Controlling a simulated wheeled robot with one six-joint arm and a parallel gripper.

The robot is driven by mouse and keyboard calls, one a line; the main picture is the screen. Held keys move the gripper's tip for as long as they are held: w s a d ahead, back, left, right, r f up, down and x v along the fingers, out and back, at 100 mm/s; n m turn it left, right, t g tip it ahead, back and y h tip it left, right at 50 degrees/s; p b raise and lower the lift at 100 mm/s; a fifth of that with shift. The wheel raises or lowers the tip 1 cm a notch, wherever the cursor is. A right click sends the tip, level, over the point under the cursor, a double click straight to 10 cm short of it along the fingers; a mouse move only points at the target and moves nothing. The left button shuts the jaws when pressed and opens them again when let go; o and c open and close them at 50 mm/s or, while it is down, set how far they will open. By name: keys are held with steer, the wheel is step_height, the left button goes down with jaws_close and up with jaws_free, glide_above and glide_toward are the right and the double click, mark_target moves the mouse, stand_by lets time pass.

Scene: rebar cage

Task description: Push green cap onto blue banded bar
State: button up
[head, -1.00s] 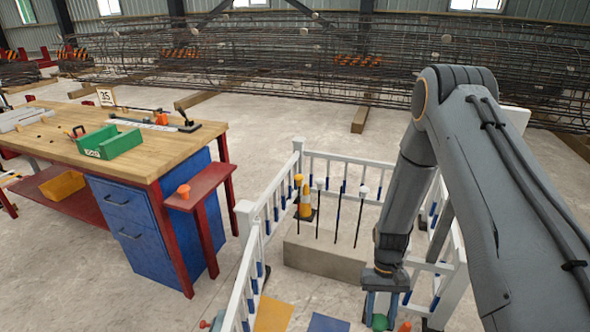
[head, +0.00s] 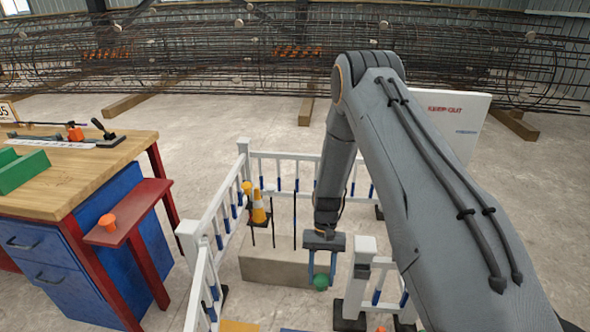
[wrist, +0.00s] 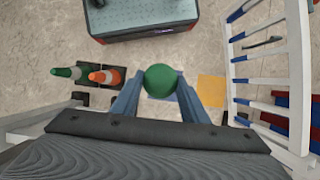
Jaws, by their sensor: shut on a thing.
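My gripper (head: 320,268) points down and is shut on the green cap (head: 320,282), at the right end of the concrete block in the head view. In the wrist view the round green cap (wrist: 160,80) sits between the two blue-grey fingers. Thin upright bars stand in the block (head: 265,268). The left one has a yellow cap (head: 247,187), the one beside it a pale cap (head: 270,189). A third bar (head: 295,220) shows no cap. My arm may hide another bar. I cannot make out a blue band on any bar. The green cap touches no bar that I can see.
A white railing (head: 208,265) with blue-banded posts encloses the block. An orange-white cone (head: 258,208) stands behind the bars. An orange cap (head: 107,222) sits on a red shelf at left. Cones (wrist: 104,77) and a yellow mat (wrist: 210,90) lie below in the wrist view.

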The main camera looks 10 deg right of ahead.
steer(key=w+r+m+t+y+b, duration=0.25)
steer(key=w+m+t+b, duration=0.25)
steer(key=w+m+b, duration=1.4)
steer(key=w+r+m+t+h+b, duration=0.1)
steer(key=w+r+m, duration=0.4)
steer(key=w, duration=0.7)
steer(key=w+r+m+t+h+b, duration=0.2)
steer(key=w+r+m, duration=0.4)
steer(key=w, duration=0.6)
steer(key=shift+w+t, duration=0.3)
steer(key=shift+t, duration=0.1)
steer(key=shift+w+a+r+p, duration=0.1)
steer(key=shift+r+p, duration=0.1)
steer(key=shift+p, duration=0.15)
steer(key=shift+f+b, duration=0.5)
steer(key=shift+f, duration=2.45)
steer(key=shift+f, duration=2.55)
steer(key=o, duration=1.1)
